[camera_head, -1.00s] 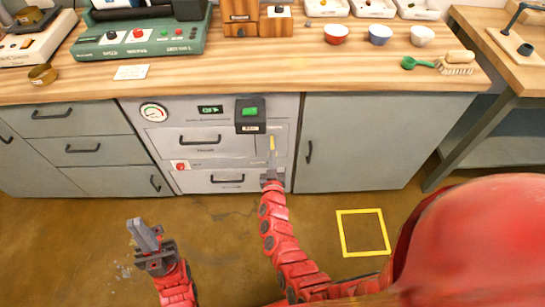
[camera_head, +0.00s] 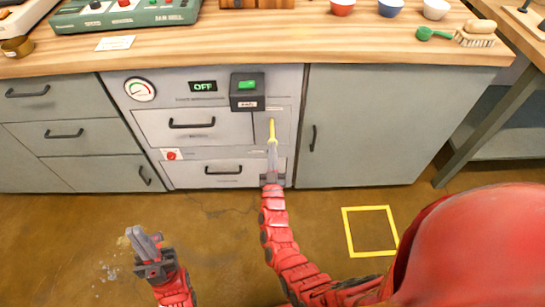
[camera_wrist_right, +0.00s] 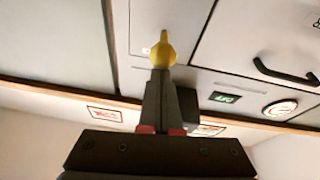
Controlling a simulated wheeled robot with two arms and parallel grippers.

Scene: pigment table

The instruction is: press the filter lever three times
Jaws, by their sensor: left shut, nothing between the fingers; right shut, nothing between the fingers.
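The filter lever is a small yellow handle (camera_head: 272,130) on the grey cabinet front, below a black box with a green button. It also shows in the right wrist view as a yellow rounded knob with a thin stem (camera_wrist_right: 163,53). My right gripper (camera_head: 272,153) is shut and empty, its fingertips just below the lever's lower end. In the right wrist view its fingertips (camera_wrist_right: 160,73) overlap the knob's edge; I cannot tell if they touch. My left gripper (camera_head: 140,238) is shut and empty, low over the floor at the left.
The panel carries a round gauge (camera_head: 140,90), a display reading OFF (camera_head: 203,87), a black box with a green button (camera_head: 247,92) and a red knob (camera_head: 171,155). The wooden worktop (camera_head: 250,45) overhangs above. A yellow square (camera_head: 370,231) marks the floor at the right.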

